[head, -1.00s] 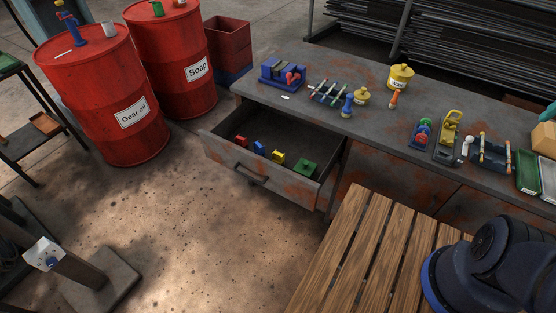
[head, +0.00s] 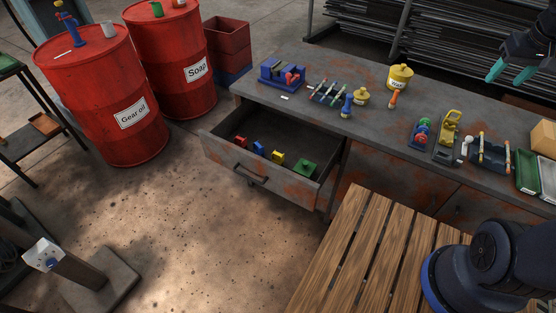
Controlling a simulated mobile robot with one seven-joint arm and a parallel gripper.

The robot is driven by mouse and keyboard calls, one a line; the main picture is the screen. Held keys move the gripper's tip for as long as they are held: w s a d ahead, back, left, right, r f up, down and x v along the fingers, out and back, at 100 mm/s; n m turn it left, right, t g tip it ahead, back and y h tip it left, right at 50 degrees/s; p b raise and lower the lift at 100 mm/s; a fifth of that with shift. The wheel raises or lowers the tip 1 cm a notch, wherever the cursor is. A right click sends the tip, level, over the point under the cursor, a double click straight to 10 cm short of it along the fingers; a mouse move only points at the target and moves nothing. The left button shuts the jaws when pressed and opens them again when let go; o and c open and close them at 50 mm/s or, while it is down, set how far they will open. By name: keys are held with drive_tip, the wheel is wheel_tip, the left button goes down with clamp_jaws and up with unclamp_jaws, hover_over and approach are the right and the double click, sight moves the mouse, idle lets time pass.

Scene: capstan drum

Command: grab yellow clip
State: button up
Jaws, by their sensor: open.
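A small yellow piece (head: 278,157), which looks like the yellow clip, lies in the open drawer (head: 262,184) of the workbench. It sits between a blue piece (head: 258,147) on its left and a green piece (head: 305,168) on its right. A red piece (head: 240,140) lies farther left in the drawer. My gripper (head: 510,74) is at the upper right, with teal fingertips apart and nothing between them. It is far from the drawer, above the right part of the bench.
The workbench (head: 318,118) holds a blue rack, pens, yellow cans (head: 400,77), a yellow-topped holder (head: 449,125) and green trays. Red drums (head: 105,90) stand at left. A slatted wooden surface (head: 355,235) is in front. Floor before the drawer is clear.

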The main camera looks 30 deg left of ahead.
drive_tip(key=w+a+f+n+g, duration=0.1)
drive_tip(key=w+a+f+n, duration=0.2)
drive_tip(key=a, duration=0.5)
drive_tip(key=w+a+f+n, duration=0.15)
drive_tip(key=a+f, duration=0.25)
drive_tip(key=a, duration=0.5)
drive_tip(key=w+a+f+n+g, duration=0.1)
drive_tip(key=w+a+f, duration=0.3)
drive_tip(key=a, duration=0.4)
drive_tip(key=n+g, duration=0.2)
drive_tip(key=n, duration=0.6)
hover_over(278, 154)
drive_tip(key=shift+h, duration=0.4)
drive_tip(key=f, duration=3.2)
drive_tip(key=shift+w+d+f, duration=0.1)
drive_tip(key=shift+w+f, duration=0.1)
drive_tip(key=shift+w, duration=0.15)
drive_tip(key=shift+s+f, duration=0.1)
drive_tip(key=shift+f, duration=0.1)
wheel_tip(278, 154, down, 5)
drive_tip(key=shift+s+f, duration=0.15)
drive_tip(key=shift+f, duration=2.6)
drive_tip(key=c, duration=1)
